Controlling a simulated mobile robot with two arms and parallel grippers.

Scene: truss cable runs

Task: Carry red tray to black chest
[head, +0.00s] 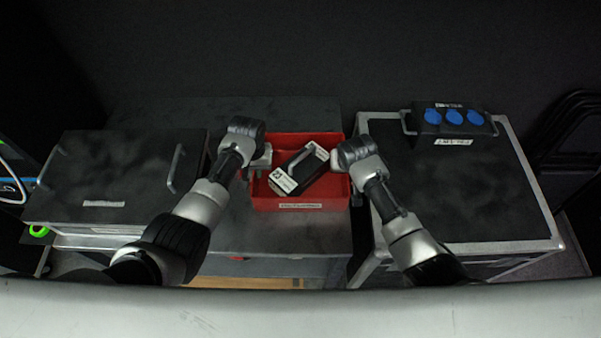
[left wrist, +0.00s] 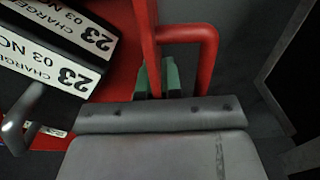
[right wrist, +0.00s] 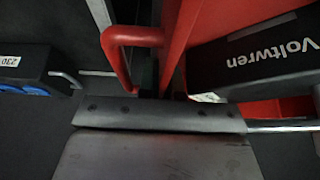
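The red tray (head: 300,207) is in the middle of the head view, over a grey chest top; I cannot tell whether it touches it. A black charger box with white labels (head: 300,170) lies slantwise in it. My left gripper (head: 262,160) is at the tray's left side, its green pads close against the red wall beside the handle (left wrist: 208,45). My right gripper (head: 338,160) is at the right side, dark fingers by the wall and the other handle (right wrist: 112,45). Both appear shut on the tray; the right fingertips are partly hidden.
A black-topped case with handles (head: 120,165) stands on the left. A black-topped chest with silver edges (head: 465,190) stands on the right, bearing a black socket box with blue covers (head: 450,119) at its back. Its middle and front are clear.

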